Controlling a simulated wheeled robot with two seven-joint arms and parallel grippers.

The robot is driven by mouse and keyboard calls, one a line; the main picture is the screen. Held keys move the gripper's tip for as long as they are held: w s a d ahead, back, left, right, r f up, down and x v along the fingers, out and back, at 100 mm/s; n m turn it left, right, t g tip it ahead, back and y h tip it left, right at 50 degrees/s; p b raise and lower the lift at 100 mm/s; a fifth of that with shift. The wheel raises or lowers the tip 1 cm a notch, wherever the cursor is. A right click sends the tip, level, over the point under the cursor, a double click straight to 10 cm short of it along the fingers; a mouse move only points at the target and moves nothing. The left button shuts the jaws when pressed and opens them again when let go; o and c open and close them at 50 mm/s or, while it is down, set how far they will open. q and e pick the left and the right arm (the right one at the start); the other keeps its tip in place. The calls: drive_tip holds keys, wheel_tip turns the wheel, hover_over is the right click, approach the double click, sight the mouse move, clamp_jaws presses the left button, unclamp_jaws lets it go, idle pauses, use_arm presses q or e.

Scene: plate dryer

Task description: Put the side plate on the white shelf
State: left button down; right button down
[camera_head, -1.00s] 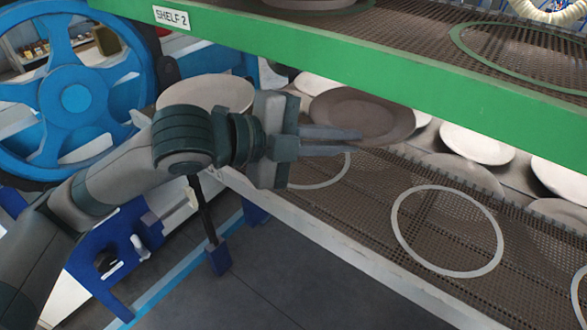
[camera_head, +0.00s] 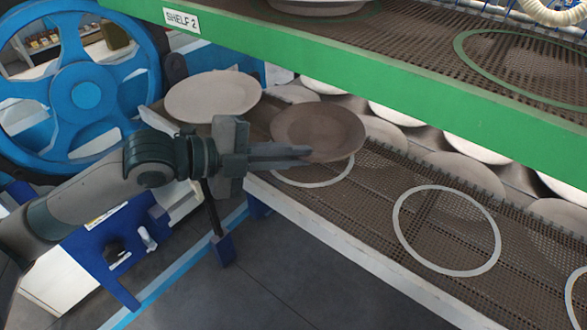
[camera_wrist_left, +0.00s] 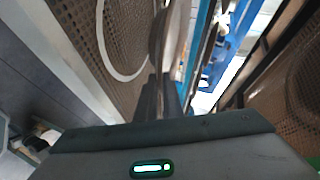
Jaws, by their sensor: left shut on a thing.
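The side plate (camera_head: 318,128) is brown and round, and my left gripper (camera_head: 302,153) is shut on its near edge. The plate is roughly level over the white shelf (camera_head: 330,236), the lower mesh shelf with a white front edge. It covers the far part of a white ring (camera_head: 318,182) marked on the mesh. I cannot tell whether the plate touches the shelf. In the left wrist view the fingers (camera_wrist_left: 158,97) are close together, and a dark plate edge (camera_wrist_left: 156,40) shows beyond them. My right gripper is not in view.
The green-edged shelf (camera_head: 400,82), labelled SHELF 2, overhangs above. A pale plate (camera_head: 212,96) lies at the left end, and several plates stand behind. Another white ring (camera_head: 447,268) to the right is empty. A blue wheel (camera_head: 88,95) stands at left.

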sight(292, 184)
use_arm(q)
drive_tip(key=shift+f+p, duration=0.7)
drive_tip(key=shift+f, duration=1.2)
drive_tip(key=c, duration=2.3)
unclamp_jaws()
drive_tip(key=shift+f, duration=0.2)
drive_tip(key=shift+o, duration=0.6)
drive_tip(key=shift+r, duration=0.15)
drive_tip(key=shift+a, duration=0.1)
